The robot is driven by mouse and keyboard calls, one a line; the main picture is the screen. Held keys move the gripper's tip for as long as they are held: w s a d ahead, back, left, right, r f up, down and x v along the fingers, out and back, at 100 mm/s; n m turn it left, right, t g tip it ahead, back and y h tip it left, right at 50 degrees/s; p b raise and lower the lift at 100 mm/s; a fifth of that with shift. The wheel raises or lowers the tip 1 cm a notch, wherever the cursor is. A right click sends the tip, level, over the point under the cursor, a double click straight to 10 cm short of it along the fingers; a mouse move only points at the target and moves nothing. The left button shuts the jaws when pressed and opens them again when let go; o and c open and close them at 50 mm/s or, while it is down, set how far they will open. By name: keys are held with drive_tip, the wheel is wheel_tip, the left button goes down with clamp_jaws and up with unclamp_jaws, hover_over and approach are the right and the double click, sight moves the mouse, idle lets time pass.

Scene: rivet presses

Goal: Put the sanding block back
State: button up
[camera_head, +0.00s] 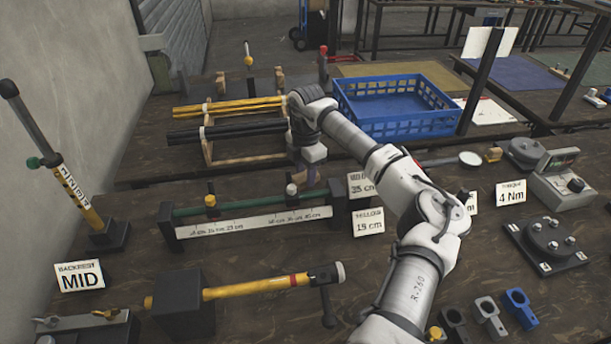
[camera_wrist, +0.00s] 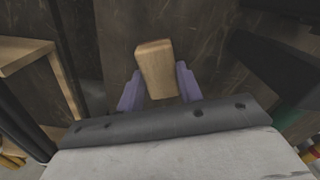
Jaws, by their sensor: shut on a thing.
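The sanding block, a small light-wood block (camera_wrist: 154,66), shows in the wrist view between the two purple fingers of my gripper (camera_wrist: 158,80). The fingers are shut on its sides, and its far end extends past them. In the head view my gripper (camera_head: 306,178) points down over the dark bench, behind the ruler fixture and in front of the wooden rod rack (camera_head: 245,159). I cannot make out the block there. Dark bench top shows beyond the block in the wrist view. I cannot tell whether the block touches it.
A blue crate (camera_head: 398,128) stands behind my arm. The ruler fixture (camera_head: 250,222) and the label cards (camera_head: 362,186) stand close to the gripper. A rod clamp (camera_head: 178,302) is at front left, a black plate (camera_head: 547,243) at right.

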drive_tip(key=shift+f, duration=1)
drive_tip(key=shift+f, duration=0.25)
drive_tip(key=o, duration=1)
drive_tip(key=shift+r, duration=0.1)
drive_tip(key=shift+c, duration=0.2)
wheel_tip(320, 180, up, 12)
drive_tip(key=b, duration=0.2)
drive_tip(key=shift+r+b, duration=0.15)
drive_tip(key=shift+b, duration=0.2)
